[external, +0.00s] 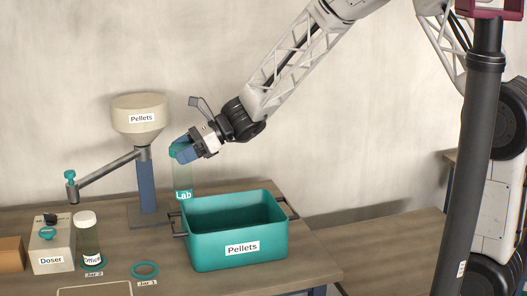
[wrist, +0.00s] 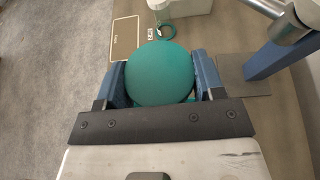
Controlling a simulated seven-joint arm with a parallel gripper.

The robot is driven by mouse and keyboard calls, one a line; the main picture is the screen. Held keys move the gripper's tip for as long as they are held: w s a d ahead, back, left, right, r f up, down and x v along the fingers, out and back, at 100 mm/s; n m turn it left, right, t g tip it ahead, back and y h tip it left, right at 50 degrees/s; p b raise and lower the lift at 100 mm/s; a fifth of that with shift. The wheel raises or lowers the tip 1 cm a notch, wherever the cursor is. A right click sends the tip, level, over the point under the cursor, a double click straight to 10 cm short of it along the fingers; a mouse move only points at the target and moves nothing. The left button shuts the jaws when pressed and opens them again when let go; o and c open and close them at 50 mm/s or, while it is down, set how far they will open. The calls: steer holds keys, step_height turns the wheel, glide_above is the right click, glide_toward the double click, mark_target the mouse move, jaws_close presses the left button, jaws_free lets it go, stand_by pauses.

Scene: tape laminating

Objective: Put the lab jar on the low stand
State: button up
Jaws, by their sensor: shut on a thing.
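The lab jar (external: 182,178) is a clear, greenish jar with a teal lid and a "Lab" label. My gripper (external: 181,149) is shut on its lid and holds it upright above the table, behind the left end of the teal bin. In the wrist view the round lid (wrist: 160,72) sits between the two blue fingers of my gripper (wrist: 160,82) and hides the jar body. I cannot tell whether this ring is the low stand.
A teal "Pellets" bin (external: 205,258) stands in front right of the jar. A funnel (external: 140,120) on a blue post with a side arm is close behind left. The "Office" jar (external: 87,240) stands at "Jar 2", beside the doser (external: 52,250). An outlined rectangle (external: 95,290) lies in front.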

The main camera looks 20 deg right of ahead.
steer(key=w+d+m+t+h, duration=0.1)
steer(key=w+d+m+t, duration=0.2)
steer(key=d, duration=1.8)
steer(key=w+d+m+t, duration=0.2)
steer(key=w+d+t, duration=0.1)
steer(key=d, duration=1.7)
steer(key=s+d+m+t, duration=0.1)
steer(key=s+d, duration=0.1)
steer(key=d, duration=0.5)
steer(key=s+d+m+t+h, duration=0.1)
steer(key=s+d, duration=0.1)
steer(key=d, duration=0.5)
steer(key=shift+s+d, duration=0.2)
steer(key=shift+s, duration=0.05)
step_height(320, 180, down, 28)
steer(key=shift+a+r, duration=0.1)
steer(key=shift+w, duration=0.1)
steer(key=w, duration=0.5)
steer(key=w+f, duration=0.1)
steer(key=w, duration=0.4)
steer(key=w+d, duration=0.1)
steer(key=w, duration=0.5)
steer(key=shift+f, duration=0.4)
